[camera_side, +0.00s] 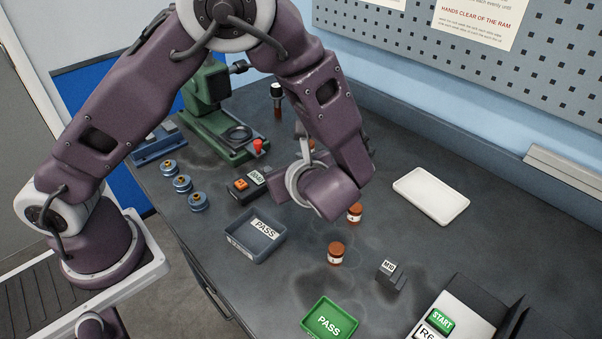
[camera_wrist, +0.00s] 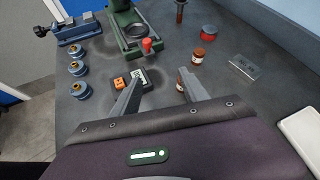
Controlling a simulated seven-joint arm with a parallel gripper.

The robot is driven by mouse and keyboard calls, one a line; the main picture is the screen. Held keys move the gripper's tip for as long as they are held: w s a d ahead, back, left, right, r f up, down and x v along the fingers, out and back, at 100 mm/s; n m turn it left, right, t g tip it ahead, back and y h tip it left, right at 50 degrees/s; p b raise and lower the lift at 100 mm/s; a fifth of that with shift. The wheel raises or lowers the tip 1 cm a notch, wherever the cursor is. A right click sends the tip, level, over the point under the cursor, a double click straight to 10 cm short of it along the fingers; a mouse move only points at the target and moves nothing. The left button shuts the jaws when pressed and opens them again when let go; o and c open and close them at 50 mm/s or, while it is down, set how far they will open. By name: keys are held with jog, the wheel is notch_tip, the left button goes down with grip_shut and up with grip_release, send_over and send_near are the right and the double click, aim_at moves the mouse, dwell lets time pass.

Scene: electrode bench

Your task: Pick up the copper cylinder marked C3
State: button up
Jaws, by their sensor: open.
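In the side view, a copper cylinder with a white label (camera_side: 336,254) stands on the dark bench, and another copper cylinder (camera_side: 354,213) stands just behind it, partly beside my wrist. The labels are too small to read, so I cannot tell which is C3. In the wrist view, one labelled copper cylinder (camera_wrist: 198,55) stands beyond my gripper (camera_wrist: 159,76). Another copper cylinder (camera_wrist: 181,86) is partly hidden by the right finger; I cannot tell whether they touch. My gripper is open, with nothing visible held between its fingers. In the side view my arm hides the fingers.
A green press (camera_side: 215,115), blue pots (camera_side: 182,183) and a box with an orange button (camera_side: 246,185) are left. A white tray (camera_side: 431,195) lies right.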

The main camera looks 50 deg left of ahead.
jog(key=w+f+m+t, duration=0.1)
jog(key=w+d+f+m+t, duration=0.1)
jog(key=f+m, duration=0.1)
jog(key=w+d+f+m+t, duration=0.1)
jog(key=shift+d+f, duration=0.25)
jog(key=shift+f, duration=0.15)
jog(key=x, duration=0.6)
jog(key=shift+w+a+r, duration=0.1)
jog(key=shift+w+a, duration=0.1)
jog(key=shift+a, duration=0.1)
grip_shut()
